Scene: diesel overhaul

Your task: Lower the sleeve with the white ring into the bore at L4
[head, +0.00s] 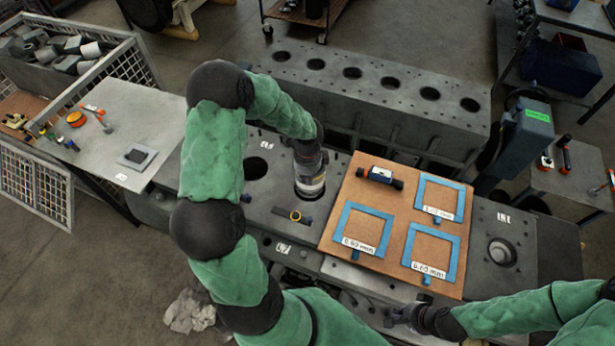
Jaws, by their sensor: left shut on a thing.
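My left gripper (309,162) points down over the engine block deck (262,205) and is shut on a metallic sleeve (310,187) with a pale band. The sleeve is roughly upright beside the left edge of the brown board. I cannot tell whether its lower end is above the deck or inside a bore. An open dark bore (257,168) shows to its left, partly beside my arm. The labels on the deck are too small to read surely. My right gripper (398,318) is low at the front edge; its fingers are unclear.
A yellow-ringed tool (296,216) lies just in front of the sleeve. A grey block with several holes (390,82) stands behind. A side table (125,110) is left.

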